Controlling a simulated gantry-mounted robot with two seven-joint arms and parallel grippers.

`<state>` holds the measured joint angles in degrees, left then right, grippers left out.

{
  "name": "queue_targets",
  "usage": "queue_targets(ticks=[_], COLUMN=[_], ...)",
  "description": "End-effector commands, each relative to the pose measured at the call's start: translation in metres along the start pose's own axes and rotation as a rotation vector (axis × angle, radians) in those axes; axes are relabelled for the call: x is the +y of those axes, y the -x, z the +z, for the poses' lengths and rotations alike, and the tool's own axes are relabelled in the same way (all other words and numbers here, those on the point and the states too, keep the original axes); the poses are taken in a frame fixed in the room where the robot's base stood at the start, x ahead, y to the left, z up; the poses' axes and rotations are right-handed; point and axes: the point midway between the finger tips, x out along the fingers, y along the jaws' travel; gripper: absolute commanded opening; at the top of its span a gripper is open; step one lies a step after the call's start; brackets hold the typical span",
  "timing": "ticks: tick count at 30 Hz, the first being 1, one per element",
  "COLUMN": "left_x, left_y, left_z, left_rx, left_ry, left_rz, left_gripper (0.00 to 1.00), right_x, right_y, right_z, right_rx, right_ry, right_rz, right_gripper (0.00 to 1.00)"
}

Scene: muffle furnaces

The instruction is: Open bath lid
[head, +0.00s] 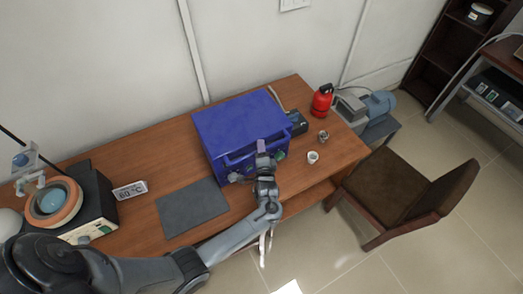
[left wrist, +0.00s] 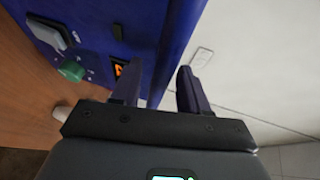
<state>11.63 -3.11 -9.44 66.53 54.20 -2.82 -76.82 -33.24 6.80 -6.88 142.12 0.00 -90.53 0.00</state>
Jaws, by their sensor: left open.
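A blue box-shaped apparatus (head: 240,122) stands on the wooden table. Its flat blue top looks closed, and a bar-like handle shows on its front. I cannot make out a lid seam. In the left wrist view, its blue front (left wrist: 95,25) carries a green knob (left wrist: 71,70), a grey switch and a small lit display. My left gripper (head: 262,148) is at the front of the box, fingers pointing toward it. My right gripper is not visible.
A dark mat (head: 190,208) lies left of the box. A black device with a copper-coloured ring (head: 52,203) stands at the far left, near a small display (head: 130,190). A white cup (head: 312,157) and a red bottle (head: 321,102) are to the right. A chair (head: 405,195) stands right of the table.

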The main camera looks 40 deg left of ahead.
Motion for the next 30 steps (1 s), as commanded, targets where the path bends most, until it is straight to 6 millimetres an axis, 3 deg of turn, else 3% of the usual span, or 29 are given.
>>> queue_targets(ticks=[7, 15, 25, 30], left_x=[0.0, 0.0, -0.001, -0.014], left_y=[0.0, 0.0, 0.0, -0.002], left_z=[0.0, 0.0, -0.001, -0.011], left_rx=[0.0, 0.0, 0.0, 0.006], left_ry=[0.0, -0.001, 0.001, 0.012], left_rz=[0.0, 0.0, 0.002, 0.027], left_gripper=[0.43, 0.01, 0.0, 0.0], right_x=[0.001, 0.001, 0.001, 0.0], right_y=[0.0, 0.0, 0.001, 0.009], right_z=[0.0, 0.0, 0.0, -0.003], right_rx=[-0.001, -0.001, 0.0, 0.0], right_ry=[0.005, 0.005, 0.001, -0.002], right_rz=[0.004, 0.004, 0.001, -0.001], right_gripper=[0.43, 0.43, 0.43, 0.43])
